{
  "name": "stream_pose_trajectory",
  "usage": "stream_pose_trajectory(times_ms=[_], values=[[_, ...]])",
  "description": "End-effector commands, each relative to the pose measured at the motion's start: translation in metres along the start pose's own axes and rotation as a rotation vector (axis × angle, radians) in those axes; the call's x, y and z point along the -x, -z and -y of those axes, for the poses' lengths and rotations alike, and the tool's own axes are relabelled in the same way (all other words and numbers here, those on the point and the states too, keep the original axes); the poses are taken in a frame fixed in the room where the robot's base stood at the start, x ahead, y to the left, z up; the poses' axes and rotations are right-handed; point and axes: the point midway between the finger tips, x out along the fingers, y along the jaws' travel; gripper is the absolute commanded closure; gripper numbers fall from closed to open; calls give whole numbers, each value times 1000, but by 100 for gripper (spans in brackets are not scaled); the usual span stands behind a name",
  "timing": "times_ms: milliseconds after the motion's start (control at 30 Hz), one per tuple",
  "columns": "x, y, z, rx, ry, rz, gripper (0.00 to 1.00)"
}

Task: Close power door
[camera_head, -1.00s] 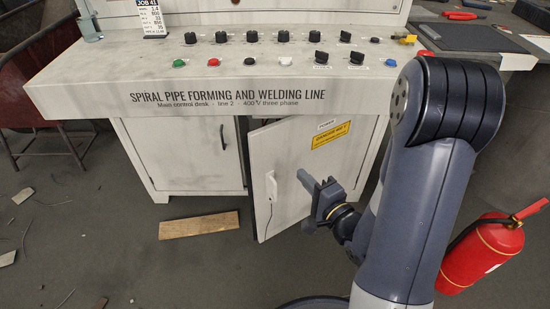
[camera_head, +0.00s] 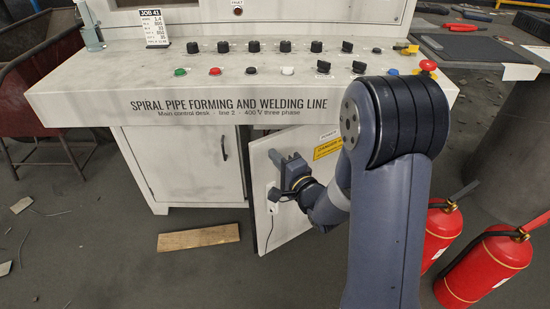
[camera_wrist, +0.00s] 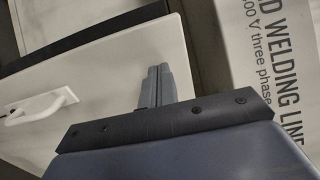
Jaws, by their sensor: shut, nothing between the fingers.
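The power door (camera_head: 292,228) is the white right-hand cabinet door under the control desk. It stands ajar, swung out, with its free edge on the left and a yellow warning label (camera_head: 328,149) near its top. Its pale handle (camera_head: 272,194) shows below my gripper; in the wrist view the white handle (camera_wrist: 40,107) is at the left. My gripper (camera_head: 275,156) is shut and empty in front of the door's outer face, above the handle. In the wrist view the shut fingers (camera_wrist: 156,70) point at the white panel. I cannot tell whether they touch it. My arm hides the door's right side.
The desk (camera_head: 110,95) with its knobs and buttons overhangs the door. The left cabinet door (camera_head: 180,165) is shut. A wooden board (camera_head: 198,238) lies on the floor in front. Red fire extinguishers (camera_head: 485,265) stand at the right, near my arm.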

Motion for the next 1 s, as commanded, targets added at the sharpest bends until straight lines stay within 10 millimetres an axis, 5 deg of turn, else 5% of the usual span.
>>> stream_pose_trajectory(times_ms=[667, 1000], values=[[-16, -2, 0, 1, 1, -15, 100], [-80, -2, -3, -1, 3, -140, 100]])
